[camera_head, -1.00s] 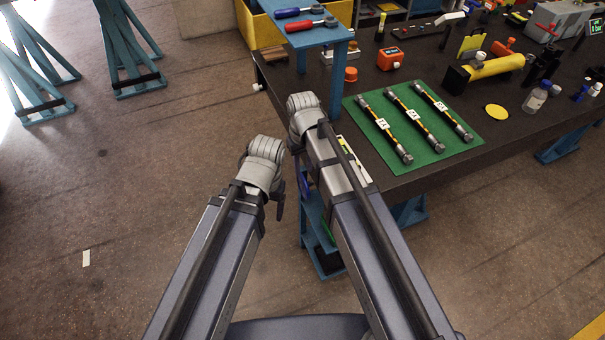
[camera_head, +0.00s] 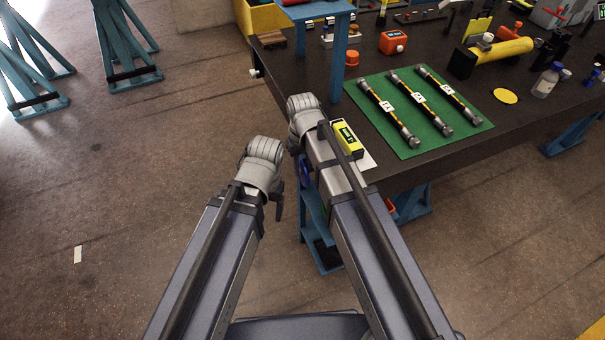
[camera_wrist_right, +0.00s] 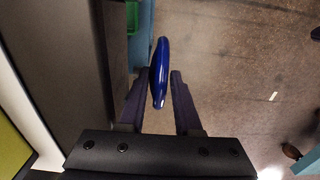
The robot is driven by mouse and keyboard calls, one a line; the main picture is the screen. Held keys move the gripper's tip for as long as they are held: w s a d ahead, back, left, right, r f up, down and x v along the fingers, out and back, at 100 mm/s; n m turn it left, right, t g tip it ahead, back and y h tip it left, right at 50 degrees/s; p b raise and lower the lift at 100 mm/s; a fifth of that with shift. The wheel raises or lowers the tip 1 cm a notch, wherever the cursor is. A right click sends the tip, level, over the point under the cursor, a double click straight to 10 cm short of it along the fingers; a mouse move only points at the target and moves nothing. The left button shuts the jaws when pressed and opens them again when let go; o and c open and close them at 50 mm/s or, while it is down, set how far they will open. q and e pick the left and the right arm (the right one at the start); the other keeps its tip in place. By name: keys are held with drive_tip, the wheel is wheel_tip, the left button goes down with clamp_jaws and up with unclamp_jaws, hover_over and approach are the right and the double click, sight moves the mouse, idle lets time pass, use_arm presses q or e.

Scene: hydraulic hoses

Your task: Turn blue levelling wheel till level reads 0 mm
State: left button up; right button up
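The blue levelling wheel (camera_wrist_right: 160,73) shows nearly edge-on in the right wrist view, between the two dark fingers of my right gripper (camera_wrist_right: 160,82). The fingers stand apart on either side of it; I cannot tell whether either one touches it. In the head view a sliver of the blue wheel (camera_head: 305,173) shows beside my right forearm at the bench edge. A yellow-green level (camera_head: 347,138) with a dark display lies on the bench corner, partly behind that forearm; its reading is too small to make out. My left gripper (camera_head: 279,207) hangs left of the bench, mostly hidden by its wrist.
The dark bench (camera_head: 455,165) carries a green mat (camera_head: 400,140) with three hoses. A blue stand (camera_head: 338,60) rises at its back left. An orange box (camera_head: 393,42) and a yellow cylinder (camera_head: 500,52) stand farther back.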

drive_tip(key=shift+f, duration=0.25)
clamp_jaws()
idle(0.3)
